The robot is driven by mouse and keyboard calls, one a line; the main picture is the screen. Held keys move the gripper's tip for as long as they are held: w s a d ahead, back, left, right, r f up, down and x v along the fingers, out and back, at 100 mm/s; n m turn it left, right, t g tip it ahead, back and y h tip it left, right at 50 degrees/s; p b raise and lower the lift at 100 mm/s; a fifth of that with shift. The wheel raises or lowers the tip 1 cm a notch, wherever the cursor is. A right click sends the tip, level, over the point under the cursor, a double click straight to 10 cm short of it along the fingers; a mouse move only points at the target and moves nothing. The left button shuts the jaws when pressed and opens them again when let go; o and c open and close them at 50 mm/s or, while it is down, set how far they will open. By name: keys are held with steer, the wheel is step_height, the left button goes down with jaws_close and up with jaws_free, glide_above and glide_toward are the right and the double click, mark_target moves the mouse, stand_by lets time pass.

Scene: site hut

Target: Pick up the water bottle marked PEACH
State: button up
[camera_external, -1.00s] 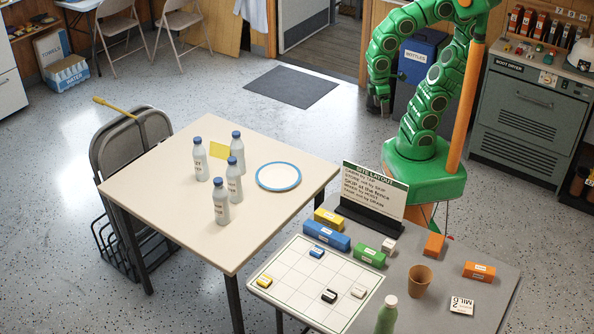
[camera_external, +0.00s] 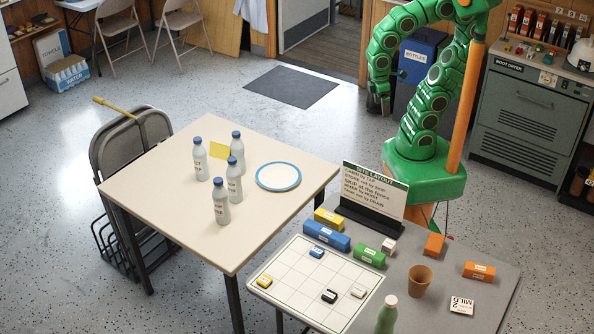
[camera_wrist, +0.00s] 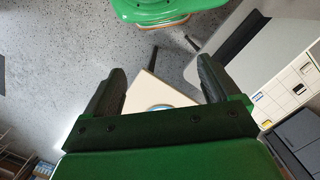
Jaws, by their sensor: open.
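Several white-grey bottles with blue caps stand upright on the cream table (camera_external: 165,215). One bottle (camera_external: 200,158) is at the left, one (camera_external: 237,150) at the back, one (camera_external: 234,182) in the middle and one (camera_external: 221,203) at the front. Their labels are too small to read, so I cannot tell which is marked PEACH. My gripper (camera_external: 378,104) hangs well to the right of the table, away from the bottles. In the wrist view my gripper (camera_wrist: 163,88) is open and empty, with a corner of the table (camera_wrist: 150,95) beyond its fingers.
A blue-rimmed plate (camera_external: 278,176) and a yellow card (camera_external: 219,150) are on the bottle table. A grey table (camera_external: 480,303) with a layout sign (camera_external: 375,193), blocks and a cup (camera_external: 419,279) stands in front of my base. Folded chairs (camera_external: 130,140) lean at the table's left.

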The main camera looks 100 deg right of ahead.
step_height(320, 180, up, 4)
steer(key=r, duration=0.1)
steer(key=w+a+r+m+t+y, duration=0.1)
steer(key=w+a+r+y, duration=0.2)
steer(key=w+a+y, duration=0.6)
steer(key=w+a+r+y, duration=0.2)
steer(key=w+a+r, duration=0.15)
steer(key=a, duration=0.85)
steer(key=w+d+r+m+t+y, duration=0.1)
steer(key=w+r+m+t+y, duration=0.3)
steer(key=w, duration=0.7)
steer(key=w+d+r+m+t+y, duration=0.15)
steer(key=w+r+m+t, duration=0.35)
steer(key=w, duration=0.5)
steer(key=w+d+f+m+t+h, duration=0.2)
steer(key=w+d+f+m+t, duration=0.25)
steer(key=w+d+m, duration=0.5)
steer(key=w+d+f+m+t+h, duration=0.4)
steer(key=w+d+f+m+h, duration=0.4)
steer(key=f+m, duration=0.4)
steer(key=y, duration=0.2)
glide_toward(230, 187)
steer(key=shift+w+n+g, duration=0.35)
steer(key=shift+w+n, duration=0.1)
steer(key=shift+w, duration=0.5)
steer(key=shift+x, duration=3.9)
steer(key=shift+d+f, duration=0.1)
